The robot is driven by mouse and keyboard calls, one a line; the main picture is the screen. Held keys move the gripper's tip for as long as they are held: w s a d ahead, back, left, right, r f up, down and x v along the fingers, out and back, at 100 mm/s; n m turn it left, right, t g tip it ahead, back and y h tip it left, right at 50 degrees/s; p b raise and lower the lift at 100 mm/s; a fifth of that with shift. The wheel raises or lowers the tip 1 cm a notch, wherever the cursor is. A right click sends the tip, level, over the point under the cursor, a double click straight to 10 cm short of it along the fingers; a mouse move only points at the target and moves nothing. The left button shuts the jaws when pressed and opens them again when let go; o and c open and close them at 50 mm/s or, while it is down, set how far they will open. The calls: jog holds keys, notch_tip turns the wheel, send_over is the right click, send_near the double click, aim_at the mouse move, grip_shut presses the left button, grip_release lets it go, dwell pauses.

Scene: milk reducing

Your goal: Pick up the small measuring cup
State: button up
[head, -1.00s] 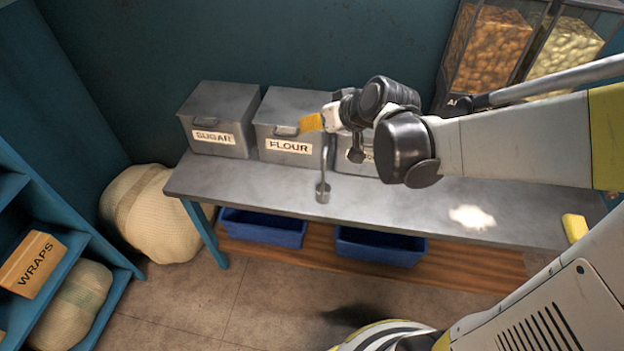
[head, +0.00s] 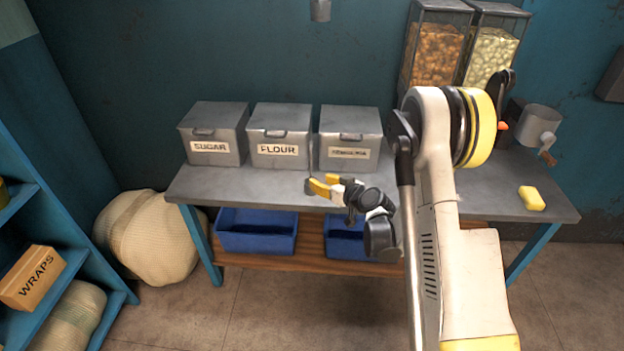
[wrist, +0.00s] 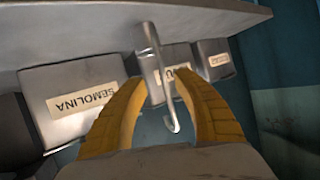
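The small measuring cup is grey metal with a long, thin upright handle ending in a hook. In the wrist view its cup end (wrist: 146,38) shows near the table edge, and the handle runs down between my fingers. My gripper (head: 322,183) is at the table's front, with yellow fingers. In the wrist view my gripper (wrist: 160,82) is open, one finger on each side of the handle, with gaps showing.
The grey table (head: 235,187) carries bins labelled sugar (head: 212,132), flour (head: 278,135) and semolina (head: 349,138) close behind my gripper. A yellow sponge (head: 531,198) and a hand-cranked device (head: 538,128) stand at right. Blue crates (head: 256,232) sit on the lower shelf.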

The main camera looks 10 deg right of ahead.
aim_at(311, 176)
jog(key=b+x, duration=0.2)
jog(key=x, duration=0.4)
jog(key=shift+w+a+r+b, duration=0.1)
jog(key=shift+w+a+b, duration=0.1)
jog(key=shift+b, duration=0.15)
grip_shut()
